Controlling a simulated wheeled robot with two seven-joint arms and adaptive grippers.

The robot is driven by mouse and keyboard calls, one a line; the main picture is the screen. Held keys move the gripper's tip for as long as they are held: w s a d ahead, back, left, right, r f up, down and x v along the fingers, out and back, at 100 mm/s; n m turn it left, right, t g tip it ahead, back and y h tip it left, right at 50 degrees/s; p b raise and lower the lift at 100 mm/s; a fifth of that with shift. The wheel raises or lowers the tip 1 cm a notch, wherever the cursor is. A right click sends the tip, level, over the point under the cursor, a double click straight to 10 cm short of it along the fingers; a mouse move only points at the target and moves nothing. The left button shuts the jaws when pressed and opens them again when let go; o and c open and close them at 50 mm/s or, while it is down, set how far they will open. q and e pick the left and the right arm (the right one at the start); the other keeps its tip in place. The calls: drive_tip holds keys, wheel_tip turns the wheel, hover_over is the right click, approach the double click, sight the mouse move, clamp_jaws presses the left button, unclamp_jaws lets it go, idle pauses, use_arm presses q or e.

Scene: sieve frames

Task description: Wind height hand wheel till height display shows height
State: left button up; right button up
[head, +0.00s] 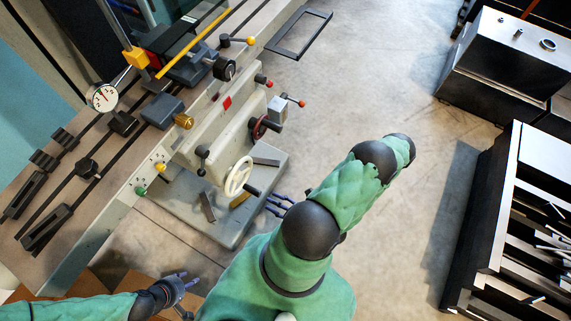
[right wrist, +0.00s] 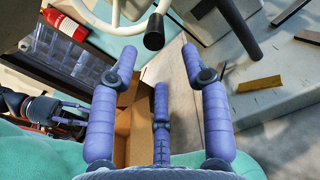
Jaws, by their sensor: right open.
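A white hand wheel (head: 239,176) with a dark handle is on the front of the pale machine. In the right wrist view, part of a white wheel shows at the top with its black handle (right wrist: 154,32). My right gripper (head: 276,203) is open and empty, beside and below the wheel, apart from it. Its spread fingers also show in the right wrist view (right wrist: 159,65), with the handle beyond them. My left gripper (head: 185,288) is at the lower left, empty, with its fingers apart. A round dial gauge (head: 104,97) stands at the upper left; its reading is too small to tell.
A red-ringed wheel (head: 260,126) and several levers with coloured knobs are near the hand wheel. A grey box (head: 277,109) sits beside them. A dark rack (head: 508,215) and metal cabinet (head: 510,60) stand at the right. The floor between is clear.

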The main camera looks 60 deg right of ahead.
drive_tip(key=shift+s+d, duration=0.2)
drive_tip(key=shift+s, duration=1.9)
